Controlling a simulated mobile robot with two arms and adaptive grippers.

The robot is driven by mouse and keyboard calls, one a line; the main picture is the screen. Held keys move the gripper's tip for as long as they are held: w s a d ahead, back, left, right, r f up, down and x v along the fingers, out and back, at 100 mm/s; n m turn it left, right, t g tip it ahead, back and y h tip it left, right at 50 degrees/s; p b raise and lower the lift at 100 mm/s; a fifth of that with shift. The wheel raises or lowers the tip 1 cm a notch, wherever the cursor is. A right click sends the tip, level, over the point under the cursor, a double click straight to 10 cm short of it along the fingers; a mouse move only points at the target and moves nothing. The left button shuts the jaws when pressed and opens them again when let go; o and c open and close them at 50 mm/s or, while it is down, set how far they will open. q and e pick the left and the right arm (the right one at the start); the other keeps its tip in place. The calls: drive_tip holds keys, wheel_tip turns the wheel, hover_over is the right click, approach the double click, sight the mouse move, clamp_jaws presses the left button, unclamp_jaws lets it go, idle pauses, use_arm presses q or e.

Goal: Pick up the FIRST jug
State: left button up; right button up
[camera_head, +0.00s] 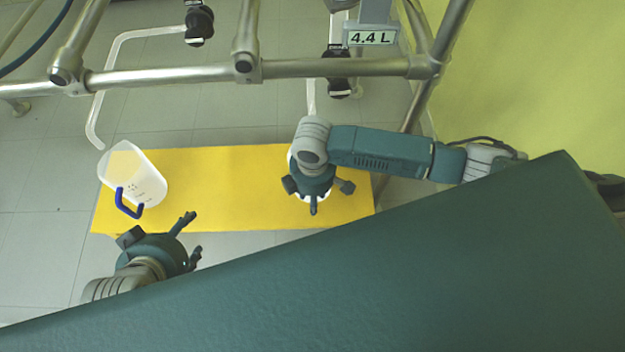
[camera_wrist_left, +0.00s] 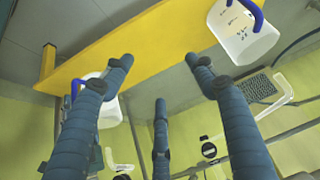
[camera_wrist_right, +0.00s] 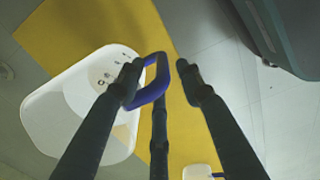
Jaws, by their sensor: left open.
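One white jug (camera_head: 150,184) with a blue handle (camera_head: 130,207) stands at the left end of the yellow table. My left gripper (camera_head: 163,242) is open and empty, apart from this jug and just in front of it. The jug also shows at the upper right of the left wrist view (camera_wrist_left: 232,38). A second white jug (camera_wrist_right: 72,112) is largely hidden under my right gripper (camera_head: 316,190) in the head view. In the right wrist view its blue handle (camera_wrist_right: 158,82) lies between the spread fingers, overlapping the left fingertip. I cannot tell whether they touch.
The yellow table (camera_head: 225,185) is bare between the two jugs. A metal pipe frame (camera_head: 170,76) with black valves (camera_head: 338,75) and a "4.4 L" display (camera_head: 371,38) stands behind the table. A bent clear tube (camera_head: 97,110) hangs behind the left jug.

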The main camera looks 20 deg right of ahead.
drive_tip(key=shift+s+f+b, duration=0.2)
drive_tip(key=shift+f+b, duration=0.45)
drive_tip(key=shift+f, duration=0.5)
wheel_tip(320, 180, down, 3)
drive_tip(key=shift+s+r+b, duration=0.1)
drive_tip(key=shift+r+b, duration=0.05)
drive_tip(key=shift+b, duration=0.5)
clamp_jaws()
use_arm(q)
drive_tip(key=w+d+r+t+h, duration=0.2)
drive_tip(key=w+d+r+t, duration=0.2)
drive_tip(key=w+r+t, duration=0.3)
drive_tip(key=w+r, duration=0.3)
drive_tip(key=r, duration=0.1)
drive_tip(key=shift+w, duration=0.4)
